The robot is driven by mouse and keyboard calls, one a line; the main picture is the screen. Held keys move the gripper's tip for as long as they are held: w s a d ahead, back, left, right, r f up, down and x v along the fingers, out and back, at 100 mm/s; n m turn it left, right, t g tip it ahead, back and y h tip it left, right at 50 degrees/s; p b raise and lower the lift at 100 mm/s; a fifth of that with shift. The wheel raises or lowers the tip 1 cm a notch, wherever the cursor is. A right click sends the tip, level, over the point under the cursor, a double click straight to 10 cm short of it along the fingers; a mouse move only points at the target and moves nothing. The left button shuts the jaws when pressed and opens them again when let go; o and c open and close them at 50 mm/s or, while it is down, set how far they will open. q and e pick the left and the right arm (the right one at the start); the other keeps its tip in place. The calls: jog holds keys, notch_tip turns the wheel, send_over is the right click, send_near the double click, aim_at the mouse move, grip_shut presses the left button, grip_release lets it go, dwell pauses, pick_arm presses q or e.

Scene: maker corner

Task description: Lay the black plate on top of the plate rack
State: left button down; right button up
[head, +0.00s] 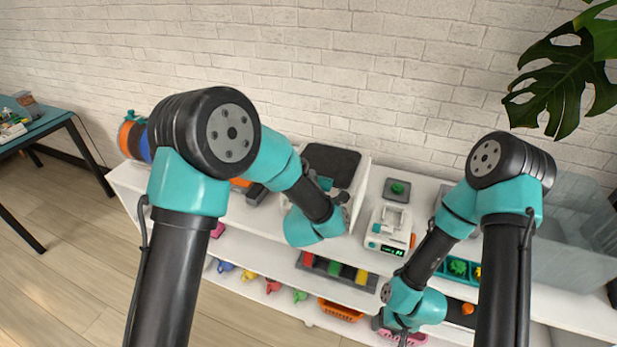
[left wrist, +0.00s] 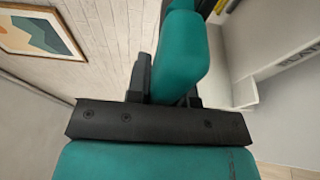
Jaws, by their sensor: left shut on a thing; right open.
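The black plate (head: 333,163) shows in the head view as a dark slab with rounded corners, behind my left wrist. White walls, seemingly the plate rack (head: 361,184), show beside and below it; whether the two touch I cannot tell. My left gripper (head: 326,183) is at the plate's near edge, shut on it, with the fingers mostly hidden by my wrist. In the left wrist view my gripper's body fills the middle, and I cannot make out the plate. My right gripper (head: 403,338) is open, low in front of the shelf, away from the plate.
A white device with a green display (head: 386,230) and a dark square with a green knob (head: 397,189) stand right of the rack. A clear bin (head: 570,235) is further right, orange and blue spools (head: 131,138) far left.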

pick_arm(q)
jog(key=shift+f, duration=0.35)
dwell(0.3)
jog(key=c, duration=0.9)
grip_release()
jog(key=shift+o, duration=0.4)
jog(key=o, duration=0.8)
jog(key=shift+f, duration=0.65)
jog(key=shift+s+a, duration=0.45)
jog(key=shift+s, duration=0.7)
jog(key=shift+s+a, duration=0.5)
jog(key=shift+s, duration=0.65)
jog(key=shift+s+a, duration=0.45)
jog(key=shift+s, duration=0.7)
